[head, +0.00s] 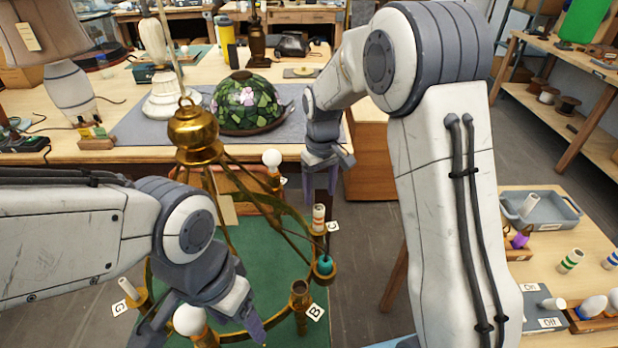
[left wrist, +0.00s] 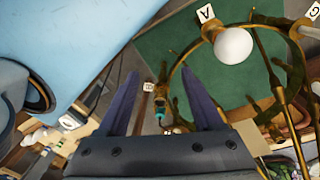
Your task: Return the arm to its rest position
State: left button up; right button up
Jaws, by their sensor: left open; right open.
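A brass chandelier (head: 196,135) stands over a green mat (head: 280,262), its ring carrying several lettered holders. White bulbs sit at the back (head: 272,158) and at the front (head: 189,320). The front bulb, by tag A, also shows in the left wrist view (left wrist: 233,45). A striped sleeve (head: 318,217) stands by tag C, and a teal piece (head: 324,265) sits in the right side. The cup by tag B (head: 300,289) shows no bulb. My left gripper (head: 205,333) is open and empty at the ring's front. My right gripper (head: 321,180) is open and empty, pointing down beyond the ring's back right.
A back bench holds a stained-glass shade (head: 247,103) on a grey mat and a lamp (head: 70,88). At right, a low table carries a grey tray (head: 552,222), striped sleeves (head: 571,261) and bulbs (head: 592,306). Bare floor (head: 358,235) lies between the chandelier and my right arm.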

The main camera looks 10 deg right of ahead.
jog(key=s+a+r+n, duration=0.1)
jog(key=s+a+r, duration=0.2)
jog(key=s+a, duration=0.35)
jog(key=s+a+r+n, duration=0.1)
jog(key=s+a+r, duration=0.2)
jog(key=s, duration=0.6)
jog(key=s+n+y, duration=0.1)
jog(key=s, duration=1.3)
jog(key=shift+a+f, duration=0.15)
jog(key=shift+f, duration=0.15)
